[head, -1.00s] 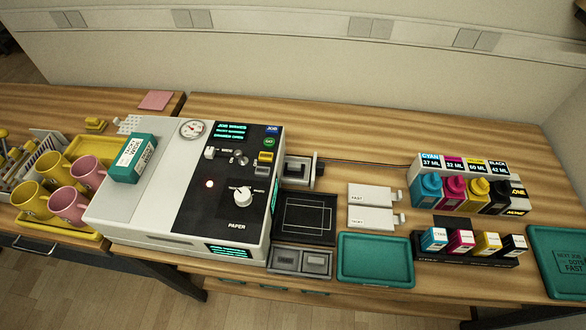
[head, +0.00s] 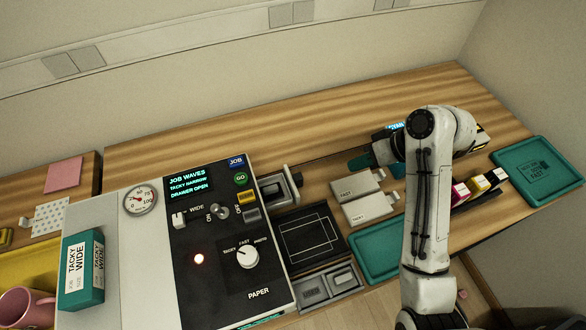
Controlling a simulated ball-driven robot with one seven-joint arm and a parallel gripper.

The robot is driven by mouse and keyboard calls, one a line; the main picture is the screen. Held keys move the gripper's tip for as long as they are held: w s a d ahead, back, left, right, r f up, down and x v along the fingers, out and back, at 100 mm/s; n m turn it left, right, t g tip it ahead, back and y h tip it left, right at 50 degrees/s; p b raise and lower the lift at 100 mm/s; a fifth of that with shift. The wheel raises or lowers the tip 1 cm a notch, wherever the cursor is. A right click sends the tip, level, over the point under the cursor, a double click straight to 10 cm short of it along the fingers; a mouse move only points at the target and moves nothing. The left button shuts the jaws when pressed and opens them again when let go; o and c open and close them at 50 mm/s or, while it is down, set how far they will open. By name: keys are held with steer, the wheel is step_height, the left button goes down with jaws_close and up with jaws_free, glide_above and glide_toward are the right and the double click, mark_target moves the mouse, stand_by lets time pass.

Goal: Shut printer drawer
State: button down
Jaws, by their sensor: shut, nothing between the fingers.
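The printer (head: 120,215) is a white and black box at the left centre. Its display (head: 188,181) reads "JOB WAVES", "TACKY NARROW" and "DRAWER OPEN". The printer drawer (head: 279,187), a small grey box with a dark front plate, sticks out from the printer's right side at the far end. My gripper (head: 358,163) is shut and empty, to the right of the drawer and apart from it, above the table behind the FAST card. Its fingers look small and dark, and my arm hides part of the wrist.
A black mat (head: 290,252) and a grey two-part tray (head: 312,291) lie beside the printer, near the drawer. Two white cards (head: 357,184) lie right of it. A teal tray (head: 357,257) and ink bottles (head: 478,184) are partly behind my arm. A teal box (head: 82,278) sits on the printer.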

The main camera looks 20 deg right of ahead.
steer(key=x, duration=1)
steer(key=shift+w+a+r+p, duration=0.1)
steer(key=shift+w+a+p, duration=0.15)
steer(key=shift+p, duration=0.05)
steer(key=a, duration=0.1)
steer(key=a+p, duration=0.1)
steer(key=shift+a+r, duration=0.2)
steer(key=shift+a, duration=0.05)
steer(key=shift+a+f, duration=0.1)
steer(key=shift+a, duration=0.55)
